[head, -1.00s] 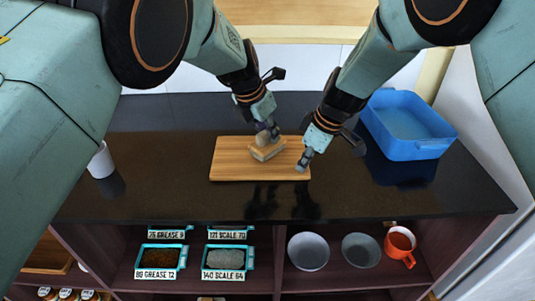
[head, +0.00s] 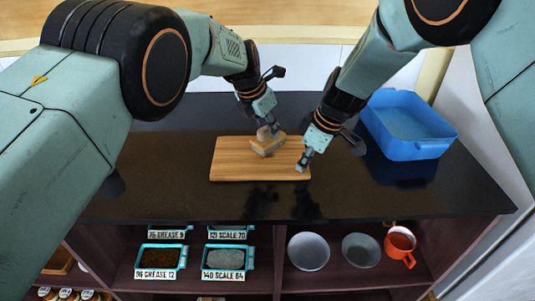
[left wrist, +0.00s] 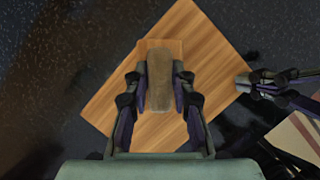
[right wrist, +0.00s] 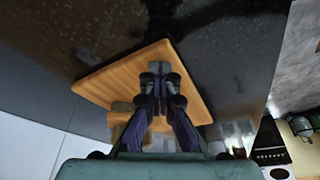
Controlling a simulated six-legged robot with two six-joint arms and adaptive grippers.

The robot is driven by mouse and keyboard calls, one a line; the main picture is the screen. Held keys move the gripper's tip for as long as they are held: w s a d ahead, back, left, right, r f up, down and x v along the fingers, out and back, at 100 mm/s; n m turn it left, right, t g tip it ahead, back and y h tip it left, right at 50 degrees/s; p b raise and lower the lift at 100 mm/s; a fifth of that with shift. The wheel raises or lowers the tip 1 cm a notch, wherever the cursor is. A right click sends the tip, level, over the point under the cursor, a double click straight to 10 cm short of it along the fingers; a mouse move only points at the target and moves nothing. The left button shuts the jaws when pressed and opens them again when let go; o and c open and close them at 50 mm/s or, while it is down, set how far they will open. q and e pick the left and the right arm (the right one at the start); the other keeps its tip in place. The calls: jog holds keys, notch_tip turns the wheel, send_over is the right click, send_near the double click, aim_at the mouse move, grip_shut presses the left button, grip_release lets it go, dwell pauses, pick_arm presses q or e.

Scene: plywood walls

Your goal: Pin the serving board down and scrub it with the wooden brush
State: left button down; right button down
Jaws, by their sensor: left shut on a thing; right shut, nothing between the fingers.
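The serving board (head: 228,166) lies flat on the dark counter. It also shows in the left wrist view (left wrist: 205,45) and right wrist view (right wrist: 108,82). The wooden brush (head: 268,147) is over the board's upper right part, apparently on its surface; its block shows in the left wrist view (left wrist: 160,82). My left gripper (head: 269,131) is shut on the brush from above, one finger on each side. My right gripper (head: 302,165) is shut and empty, its fingertips down at the board's right end, seemingly touching it. The brush's underside is hidden.
A blue tub (head: 405,150) stands on the counter to the right. The counter left of the board is clear where visible. Shelves below hold labelled trays (head: 160,258), two grey bowls (head: 308,252) and an orange mug (head: 399,246).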

pick_arm(q)
jog(key=shift+w+a+f, duration=0.1)
jog(key=shift+w, duration=0.25)
jog(key=shift+r, duration=2.55)
jog(key=a, duration=1)
jog(key=shift+s+d, duration=0.65)
jog(key=shift+d, duration=1)
jog(key=shift+s+d, duration=0.7)
jog(key=shift+d, duration=1)
jog(key=shift+s+d, duration=0.65)
jog(key=shift+d, duration=1)
jog(key=shift+f, duration=0.25)
